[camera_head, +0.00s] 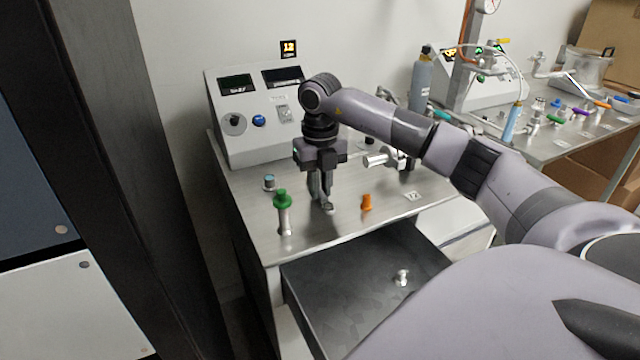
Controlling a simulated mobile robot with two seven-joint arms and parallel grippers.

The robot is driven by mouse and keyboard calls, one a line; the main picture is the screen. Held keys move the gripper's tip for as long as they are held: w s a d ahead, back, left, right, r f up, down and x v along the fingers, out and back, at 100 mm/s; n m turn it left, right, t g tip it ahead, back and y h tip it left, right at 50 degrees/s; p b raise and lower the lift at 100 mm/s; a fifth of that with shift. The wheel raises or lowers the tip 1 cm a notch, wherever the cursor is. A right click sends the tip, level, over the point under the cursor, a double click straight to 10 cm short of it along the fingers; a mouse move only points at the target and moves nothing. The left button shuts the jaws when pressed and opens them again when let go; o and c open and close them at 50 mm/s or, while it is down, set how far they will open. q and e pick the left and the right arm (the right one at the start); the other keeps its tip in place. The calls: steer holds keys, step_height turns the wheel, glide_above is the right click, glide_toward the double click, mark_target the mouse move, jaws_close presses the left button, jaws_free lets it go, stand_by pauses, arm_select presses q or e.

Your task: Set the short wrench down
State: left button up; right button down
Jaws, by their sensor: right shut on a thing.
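My right gripper (320,190) points straight down over the steel bench top, in front of the control box. It is shut on a small grey metal piece, which I take to be the short wrench (328,206). The fingers hide most of it. Its lower end is at or just above the bench surface; I cannot tell whether it touches. My left gripper is not in view.
A green-topped metal piece (283,210) stands left of the gripper, and a small orange piece (366,203) stands right. A control box (257,140) stands behind. An open dark drawer (340,290) below the bench front holds a small silver fitting (402,277).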

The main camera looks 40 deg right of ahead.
mark_target(320, 191)
steer(key=shift+f, duration=0.15)
steer(key=c, duration=1.1)
jaws_free()
step_height(320, 191, up, 12)
steer(key=shift+r+p, duration=0.2)
steer(key=shift+p, duration=0.1)
